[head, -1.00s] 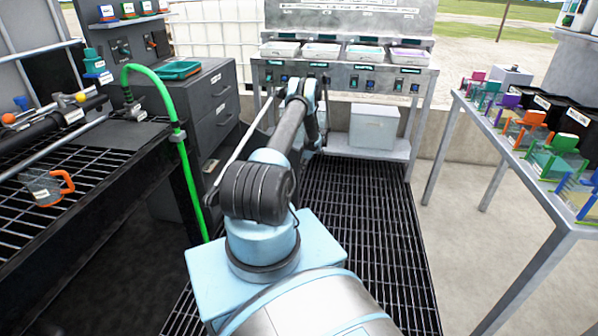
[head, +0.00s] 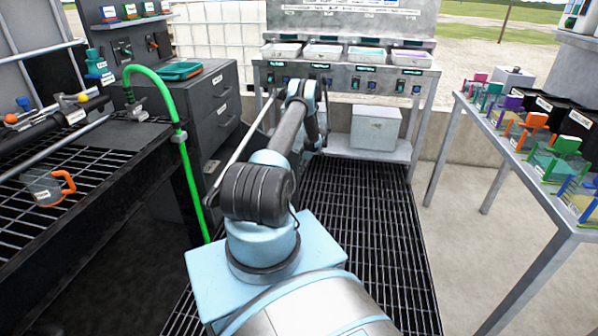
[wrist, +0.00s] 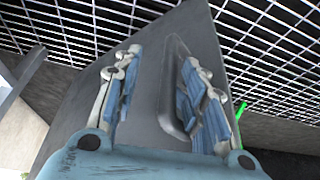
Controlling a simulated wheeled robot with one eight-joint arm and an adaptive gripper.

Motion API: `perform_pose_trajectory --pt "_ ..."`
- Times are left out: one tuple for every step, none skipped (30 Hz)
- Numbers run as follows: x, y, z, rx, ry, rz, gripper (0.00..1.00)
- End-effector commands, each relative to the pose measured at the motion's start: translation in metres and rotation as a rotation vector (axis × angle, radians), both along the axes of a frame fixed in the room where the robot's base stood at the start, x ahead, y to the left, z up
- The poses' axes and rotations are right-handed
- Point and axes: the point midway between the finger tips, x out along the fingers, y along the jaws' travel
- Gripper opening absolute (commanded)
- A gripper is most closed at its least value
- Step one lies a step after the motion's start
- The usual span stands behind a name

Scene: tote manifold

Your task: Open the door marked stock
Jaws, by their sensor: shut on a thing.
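In the head view, a grey cabinet (head: 218,82) with labelled fronts stands left of my arm. Its labels are too small to read. My gripper is hidden there behind my arm.
A dark bench with a grated top (head: 75,190) and a green hose (head: 190,170) are at the left. A bench with trays (head: 345,70) and a pale box (head: 375,130) is behind. Floor grating (head: 370,225) is clear right of my arm.

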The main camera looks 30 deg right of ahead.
Motion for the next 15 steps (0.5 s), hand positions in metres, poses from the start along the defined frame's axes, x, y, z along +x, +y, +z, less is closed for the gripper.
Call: perform_pose_trajectory --pt "0.003 0.002 0.003 0.003 -0.004 0.001 0.32" --pt "0.003 0.002 0.004 0.003 -0.004 0.001 0.32" --pt "0.002 0.001 0.006 0.003 -0.003 0.001 0.32" --pt "0.002 0.0 0.008 0.003 -0.003 0.001 0.32" --pt "0.001 -0.001 0.01 0.003 -0.003 0.001 0.32" --pt "0.0 -0.002 0.014 0.003 -0.003 0.001 0.32" --pt "-0.001 -0.004 0.018 0.003 -0.003 0.0 0.32" --pt "-0.002 -0.005 0.023 0.004 -0.004 0.0 0.32" --pt "-0.003 -0.007 0.029 0.004 -0.004 0.0 0.32" --pt "-0.005 -0.009 0.034 0.004 -0.003 -0.001 0.32" --pt "-0.005 -0.011 0.039 0.004 -0.003 0.0 0.32" --pt "-0.007 -0.013 0.047 0.005 -0.003 0.0 0.32" --pt "-0.008 -0.014 0.052 0.005 -0.003 0.0 0.32" --pt "-0.009 -0.016 0.058 0.005 -0.004 0.001 0.32" --pt "-0.011 -0.018 0.065 0.005 -0.004 0.001 0.32"
